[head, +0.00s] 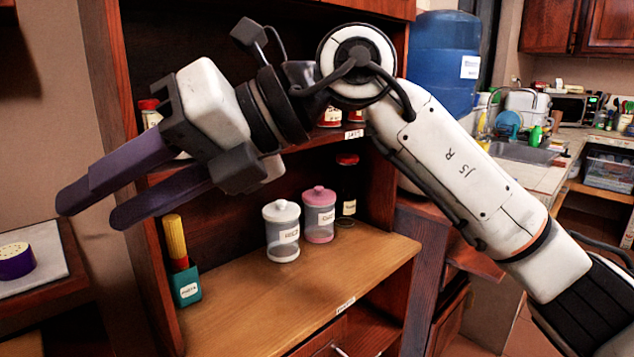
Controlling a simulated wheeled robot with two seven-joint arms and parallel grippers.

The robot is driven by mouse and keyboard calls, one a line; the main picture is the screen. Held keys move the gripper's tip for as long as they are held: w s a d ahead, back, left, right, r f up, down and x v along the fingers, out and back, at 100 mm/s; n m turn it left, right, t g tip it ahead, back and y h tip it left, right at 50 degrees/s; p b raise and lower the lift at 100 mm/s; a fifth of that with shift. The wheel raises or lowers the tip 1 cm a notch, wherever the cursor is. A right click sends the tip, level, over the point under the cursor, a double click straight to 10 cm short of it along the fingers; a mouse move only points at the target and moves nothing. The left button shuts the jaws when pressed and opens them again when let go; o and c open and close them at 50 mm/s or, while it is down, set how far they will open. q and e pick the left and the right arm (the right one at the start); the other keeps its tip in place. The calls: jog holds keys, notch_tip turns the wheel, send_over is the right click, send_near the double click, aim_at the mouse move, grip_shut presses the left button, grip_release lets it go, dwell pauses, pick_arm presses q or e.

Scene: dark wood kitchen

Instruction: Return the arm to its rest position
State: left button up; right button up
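My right arm comes in from the right edge and reaches across the front of a wooden shelf unit. My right gripper (90,205) is at the end of it, on the left side of the view, pointing left and a little down. Its two purple fingers are apart, with a gap between them and nothing held. It hangs in the air in front of the shelf unit's left side. My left gripper is not in view.
The wooden shelf (225,290) bears a white-lidded jar (282,232), a pink-lidded jar (319,215), a dark jar (347,190) and a green pasta box (186,286). A purple round thing (16,262) sits at left. A blue water container (440,60) stands behind my arm.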

jog(key=w+d+f+m+t+y, duration=0.5)
jog(key=w+d+m+t+y, duration=0.3)
jog(key=m+y, duration=0.6)
jog(key=w+d+f+m+t+h, duration=0.3)
jog(key=d+f+m+t+h, duration=0.4)
jog(key=f+m, duration=0.35)
jog(key=w+d+f+m+t+h, duration=0.3)
jog(key=d+f+m+t+h, duration=0.25)
jog(key=f+m+h, duration=0.45)
jog(key=s+d+f+m+g+h, duration=0.2)
jog(key=s+d+f, duration=0.1)
jog(key=f, duration=0.4)
jog(key=s+d+f+m+g+h, duration=0.1)
jog(key=s+d+f+m+h, duration=0.15)
jog(key=f, duration=0.55)
jog(key=s+d+f+m+g+h, duration=0.1)
jog(key=s+d+f+m+g, duration=0.2)
jog(key=f, duration=0.4)
jog(key=s+d+f+m+g, duration=0.1)
jog(key=s+d+f+g, duration=0.1)
jog(key=s+f, duration=0.4)
jog(key=s+d+f+m+g+h, duration=0.1)
jog(key=s+d+f+g, duration=0.1)
jog(key=s+f, duration=0.5)
jog(key=s+d, duration=0.1)
jog(key=s, duration=0.2)
jog(key=shift+s+f, duration=0.2)
